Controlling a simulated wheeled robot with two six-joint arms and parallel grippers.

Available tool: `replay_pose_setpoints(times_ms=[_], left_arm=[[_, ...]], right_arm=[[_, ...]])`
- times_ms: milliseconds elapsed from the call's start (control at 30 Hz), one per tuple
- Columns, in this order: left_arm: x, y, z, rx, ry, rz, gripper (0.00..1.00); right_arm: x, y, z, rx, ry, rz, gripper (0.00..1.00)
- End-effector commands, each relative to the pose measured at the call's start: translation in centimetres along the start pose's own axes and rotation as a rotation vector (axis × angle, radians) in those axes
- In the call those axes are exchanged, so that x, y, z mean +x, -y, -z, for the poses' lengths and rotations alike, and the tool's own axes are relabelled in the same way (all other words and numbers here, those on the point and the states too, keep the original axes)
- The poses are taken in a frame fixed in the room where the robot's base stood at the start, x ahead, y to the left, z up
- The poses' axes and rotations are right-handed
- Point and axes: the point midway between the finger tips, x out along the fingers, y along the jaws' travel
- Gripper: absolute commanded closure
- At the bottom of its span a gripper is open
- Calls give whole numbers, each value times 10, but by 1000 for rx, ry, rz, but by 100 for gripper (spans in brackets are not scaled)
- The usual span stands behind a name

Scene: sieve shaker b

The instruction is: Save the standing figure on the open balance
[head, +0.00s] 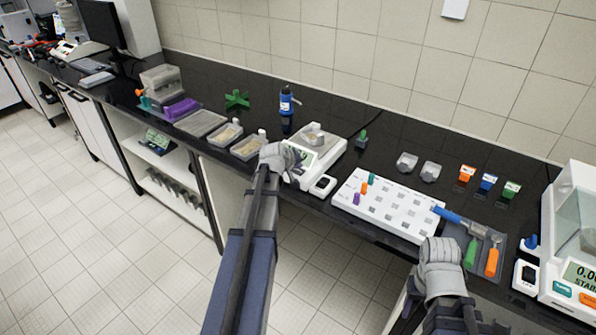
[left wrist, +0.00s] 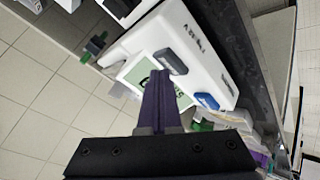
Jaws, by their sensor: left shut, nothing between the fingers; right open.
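The open balance (head: 325,160) is a white unit on the black bench, with a small container (head: 314,135) on its pan. Its pale green display (left wrist: 136,70) shows in the left wrist view, partly covered by my fingers, so the figure cannot be read. A dark key (left wrist: 170,61) and a blue key (left wrist: 207,101) sit on the balance's white face (left wrist: 190,35). My left gripper (head: 298,158) is shut and empty at the balance's front; its fingers (left wrist: 159,85) overlap the display in the wrist view. Contact cannot be told. My right gripper (head: 440,245) is open, near the bench's front edge.
A white board (head: 385,215) with small coloured pegs lies right of the balance. A dark tray (head: 483,250) holds coloured-handled tools. An enclosed balance (head: 575,250) stands far right. Trays (head: 200,123) and a blue bottle (head: 287,101) are to the left and behind.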

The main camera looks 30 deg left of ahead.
Motion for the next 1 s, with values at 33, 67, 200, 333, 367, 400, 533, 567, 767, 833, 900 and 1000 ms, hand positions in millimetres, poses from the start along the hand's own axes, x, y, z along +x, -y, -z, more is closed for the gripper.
replay_pose_setpoints(times_ms=[33,67,200,333,367,400,533,567,767,833,900,1000], left_arm=[[1,1,-1,0,0,0,100],[1,1,-1,0,0,0,100],[2,2,-2,0,0,0,100],[3,2,-2,0,0,0,100],[4,2,-3,0,0,0,100],[4,3,-3,0,0,0,100],[5,4,-4,0,0,0,100],[5,4,-4,0,0,0,100],[6,4,-4,0,0,0,100],[6,4,-4,0,0,0,100],[6,4,-4,0,0,0,100],[5,4,-4,0,1,0,100]], right_arm=[[1,0,0,0,0,0,41],[2,0,0,0,0,0,41],[3,0,0,0,0,0,41],[5,0,0,0,0,0,41],[5,0,0,0,0,0,41],[6,0,0,0,0,0,41],[7,1,0,0,0,0,41],[7,1,0,0,0,0,41],[8,1,0,0,0,0,41],[8,1,0,0,0,0,41],[8,1,0,0,0,0,41],[7,1,0,0,0,0,41]])
